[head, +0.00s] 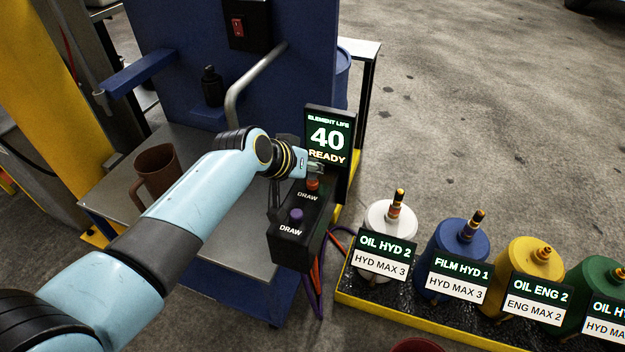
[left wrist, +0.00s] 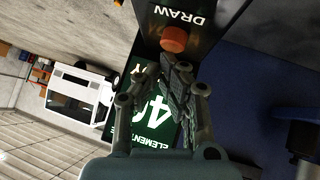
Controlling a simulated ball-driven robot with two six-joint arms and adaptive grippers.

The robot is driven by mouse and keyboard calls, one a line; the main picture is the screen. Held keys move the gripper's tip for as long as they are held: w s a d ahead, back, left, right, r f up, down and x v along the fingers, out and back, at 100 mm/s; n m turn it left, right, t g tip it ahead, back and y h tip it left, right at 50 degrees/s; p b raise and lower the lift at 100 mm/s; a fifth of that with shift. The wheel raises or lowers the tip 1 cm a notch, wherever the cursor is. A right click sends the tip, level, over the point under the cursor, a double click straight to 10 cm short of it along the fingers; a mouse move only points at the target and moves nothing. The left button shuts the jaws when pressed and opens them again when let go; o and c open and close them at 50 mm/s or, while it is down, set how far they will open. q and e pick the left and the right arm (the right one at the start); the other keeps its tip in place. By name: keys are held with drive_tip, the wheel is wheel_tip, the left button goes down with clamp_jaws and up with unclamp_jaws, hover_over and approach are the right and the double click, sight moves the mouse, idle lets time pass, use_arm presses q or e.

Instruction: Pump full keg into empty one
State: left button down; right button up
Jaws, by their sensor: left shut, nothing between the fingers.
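My left gripper (head: 314,169) is shut and empty just above the orange button (head: 313,184) on the black control box (head: 290,245). In the left wrist view its fingertips (left wrist: 176,72) point at the orange button (left wrist: 175,39), beside the word DRAW; I cannot tell if they touch it. A purple button (head: 296,215), also marked DRAW, sits lower on the box. The display (head: 330,135) reads ELEMENT LIFE 40 READY. A white keg (head: 390,217) reads OIL HYD 2, a blue keg (head: 450,240) FILM HYD 1, a yellow keg (head: 522,258) OIL ENG 2. A green keg (head: 597,275) is cut off. My right gripper is not in view.
The kegs stand in a yellow-edged tray (head: 400,318). Orange and purple hoses (head: 318,285) hang below the control box. A brown mug (head: 156,170) stands on the grey bench. A blue panel with a red switch (head: 238,28) and a bent grey pipe (head: 250,75) rises behind.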

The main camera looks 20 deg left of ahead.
sight(312, 182)
use_arm(q)
drive_tip(key=shift+f+b, duration=0.3)
drive_tip(key=shift+f, duration=0.2)
idle(0.3)
drive_tip(key=shift+r, duration=0.1)
drive_tip(key=shift+r+p, duration=0.8)
drive_tip(key=shift+p, duration=0.2)
drive_tip(key=shift+r, duration=0.1)
wheel_tip(312, 182, up, 5)
drive_tip(key=p, duration=0.5)
drive_tip(key=shift+s, duration=0.1)
